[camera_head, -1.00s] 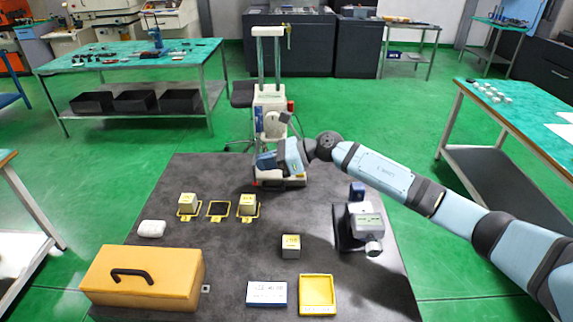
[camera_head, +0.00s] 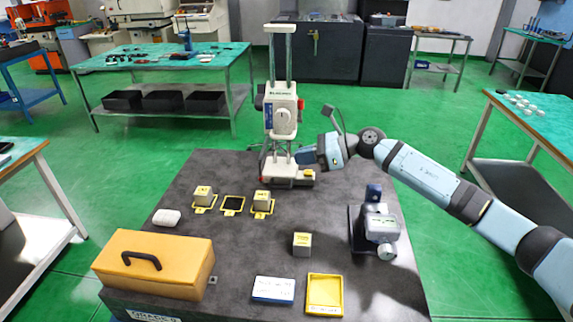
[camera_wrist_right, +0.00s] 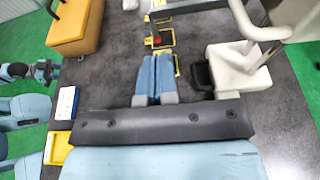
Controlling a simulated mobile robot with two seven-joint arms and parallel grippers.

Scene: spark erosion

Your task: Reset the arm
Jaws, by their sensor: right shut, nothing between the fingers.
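My right gripper (camera_head: 303,157) is beside the lower right of the white column machine (camera_head: 284,118), above its base. Its blue fingers (camera_wrist_right: 155,75) are together with nothing between them in the right wrist view. I cannot tell whether they touch the machine. The machine has two tall posts and shows at the right of the wrist view (camera_wrist_right: 238,72). My right arm reaches in from the right. My left gripper does not show in the head view.
On the dark table (camera_head: 230,260) are two metal blocks (camera_head: 203,192) (camera_head: 263,198) at yellow-framed spots, an empty framed spot (camera_head: 233,204), a third block (camera_head: 302,243), an orange toolbox (camera_head: 155,264), a yellow tray (camera_head: 325,275) and a grey device (camera_head: 380,228). Mid-table is largely clear.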

